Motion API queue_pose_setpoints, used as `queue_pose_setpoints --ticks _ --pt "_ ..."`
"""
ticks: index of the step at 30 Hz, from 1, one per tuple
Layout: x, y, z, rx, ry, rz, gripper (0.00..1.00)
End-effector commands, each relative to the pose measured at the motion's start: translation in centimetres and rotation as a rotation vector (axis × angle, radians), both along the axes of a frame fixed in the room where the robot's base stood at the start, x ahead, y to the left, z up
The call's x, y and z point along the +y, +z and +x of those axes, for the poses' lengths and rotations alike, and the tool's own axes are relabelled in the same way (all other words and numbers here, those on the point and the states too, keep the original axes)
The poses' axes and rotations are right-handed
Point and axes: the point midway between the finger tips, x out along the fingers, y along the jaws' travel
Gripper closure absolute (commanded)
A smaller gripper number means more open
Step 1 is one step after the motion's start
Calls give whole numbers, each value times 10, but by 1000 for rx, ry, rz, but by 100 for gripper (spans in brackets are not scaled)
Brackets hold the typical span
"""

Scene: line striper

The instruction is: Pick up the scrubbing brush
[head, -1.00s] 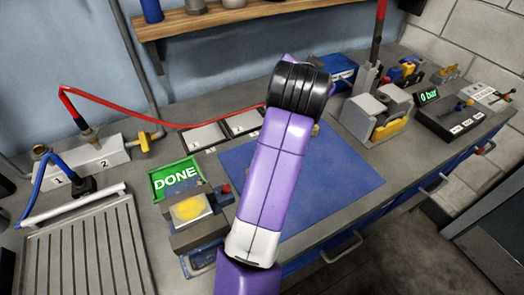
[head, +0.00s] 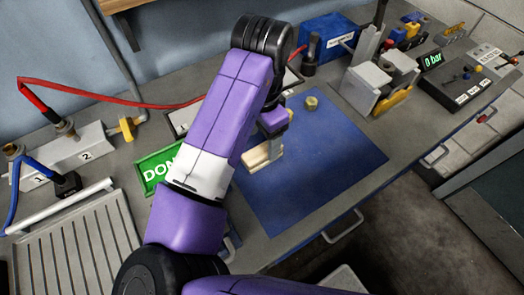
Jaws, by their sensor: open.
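A pale wooden block-like thing, which looks like the scrubbing brush (head: 260,156), shows at the left edge of the blue mat (head: 330,160) in the head view. Part of it is hidden behind my purple forearm. My gripper (head: 275,136) is open and points down, close above or beside this thing. The arm hides much of the gripper, so I cannot tell whether the fingers are around the brush or touch it.
A small brass fitting (head: 311,103) sits on the mat's far part. A grey clamp block (head: 378,82) stands to the right and a blue box (head: 328,38) behind. A red hose (head: 110,98) runs along the back left. The mat's right half is clear.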

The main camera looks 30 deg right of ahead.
Motion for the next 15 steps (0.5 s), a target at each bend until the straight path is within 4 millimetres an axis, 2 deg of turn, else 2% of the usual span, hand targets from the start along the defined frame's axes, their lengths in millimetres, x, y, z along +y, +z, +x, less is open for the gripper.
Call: queue_pose_setpoints --ticks 9,15 --pt "1 -41 -1 0 1 -2 34" --pt "1 -52 0 -2 1 -2 34"
